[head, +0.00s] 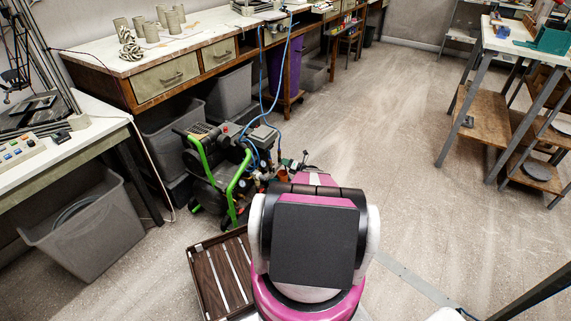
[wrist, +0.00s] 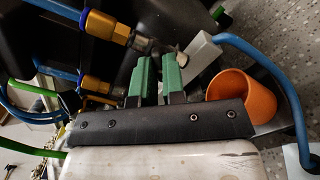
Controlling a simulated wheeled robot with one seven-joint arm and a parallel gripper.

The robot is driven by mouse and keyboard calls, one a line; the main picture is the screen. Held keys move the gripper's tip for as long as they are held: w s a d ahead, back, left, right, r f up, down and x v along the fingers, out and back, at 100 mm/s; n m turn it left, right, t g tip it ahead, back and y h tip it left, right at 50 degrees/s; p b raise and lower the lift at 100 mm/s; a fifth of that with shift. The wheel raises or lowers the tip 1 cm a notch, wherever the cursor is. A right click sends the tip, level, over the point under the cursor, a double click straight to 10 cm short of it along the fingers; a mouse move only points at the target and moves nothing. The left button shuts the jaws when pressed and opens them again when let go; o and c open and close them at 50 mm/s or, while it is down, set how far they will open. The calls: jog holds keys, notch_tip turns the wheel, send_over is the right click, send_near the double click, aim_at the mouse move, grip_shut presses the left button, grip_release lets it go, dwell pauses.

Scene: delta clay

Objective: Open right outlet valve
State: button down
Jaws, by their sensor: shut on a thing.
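The compressor (head: 215,170) with green tube handles stands on the floor, left of my arm in the head view. In the wrist view, two brass outlet fittings (wrist: 105,25) and (wrist: 95,85) with blue collars carry blue hoses. My gripper (wrist: 157,68) has green fingertips a small gap apart, pointing into the dark metal parts right of these fittings. It is shut on a small part there, apparently the handle of the right outlet valve. The fingers mostly hide that part, so its angle cannot be told. In the head view my arm hides most of the contact area.
An orange cup-like part (wrist: 240,95) and a thick blue hose (wrist: 285,85) are close to the right of my fingers. A workbench (head: 150,50) with grey bins under it stands behind the compressor. A slatted crate (head: 222,275) lies in front.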

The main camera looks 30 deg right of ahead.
jog(key=shift+n, duration=5.1)
jog(key=c, duration=1.2)
grip_release()
jog(key=v, duration=1)
jog(key=shift+s+d, duration=0.25)
jog(key=shift+s, duration=0.05)
